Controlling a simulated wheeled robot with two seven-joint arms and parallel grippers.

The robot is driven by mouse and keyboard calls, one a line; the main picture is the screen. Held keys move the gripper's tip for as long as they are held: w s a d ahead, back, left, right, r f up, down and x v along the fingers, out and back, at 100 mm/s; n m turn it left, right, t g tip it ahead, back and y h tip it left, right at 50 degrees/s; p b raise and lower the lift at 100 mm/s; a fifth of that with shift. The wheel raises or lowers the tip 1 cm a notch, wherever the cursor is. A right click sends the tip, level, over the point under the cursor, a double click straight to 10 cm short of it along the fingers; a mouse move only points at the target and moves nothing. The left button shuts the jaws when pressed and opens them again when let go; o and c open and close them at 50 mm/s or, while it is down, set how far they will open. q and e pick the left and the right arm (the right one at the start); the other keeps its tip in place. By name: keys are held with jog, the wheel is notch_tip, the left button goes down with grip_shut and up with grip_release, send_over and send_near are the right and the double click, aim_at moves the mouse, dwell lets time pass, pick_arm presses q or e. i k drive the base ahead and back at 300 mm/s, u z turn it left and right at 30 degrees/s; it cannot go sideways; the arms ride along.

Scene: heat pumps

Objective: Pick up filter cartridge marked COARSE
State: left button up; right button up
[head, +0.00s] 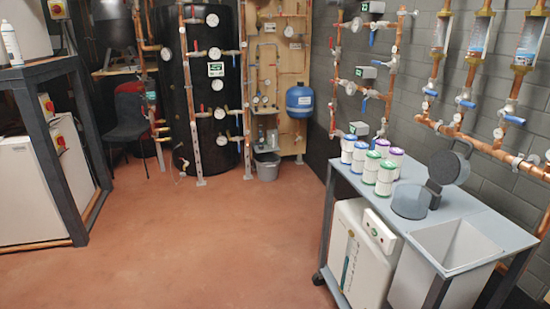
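Several white filter cartridges stand upright in a cluster at the far left part of the cart top. Two have blue ends: a rear blue cartridge (347,151) and a front blue cartridge (358,161). Two have green ends: a rear green cartridge (371,169) and a front green cartridge (384,180). Two have purple ends: a left purple cartridge (382,148) and a right purple cartridge (395,161). Their markings are too small to read, so I cannot tell which is COARSE. Neither of my grippers is in view.
The grey cart (475,218) holds a round grey housing (410,203) and a dark disc on a stand (448,169). A grey open bin (456,246) sits at its front right. Copper pipes (450,128) line the right wall. The reddish floor (190,240) is clear.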

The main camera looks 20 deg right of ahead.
aim_at(349, 141)
jog(key=u, duration=0.25)
jog(key=i, duration=1.45)
jog(key=z, duration=0.8)
jog(key=i, duration=1.4)
jog(key=z, duration=1.3)
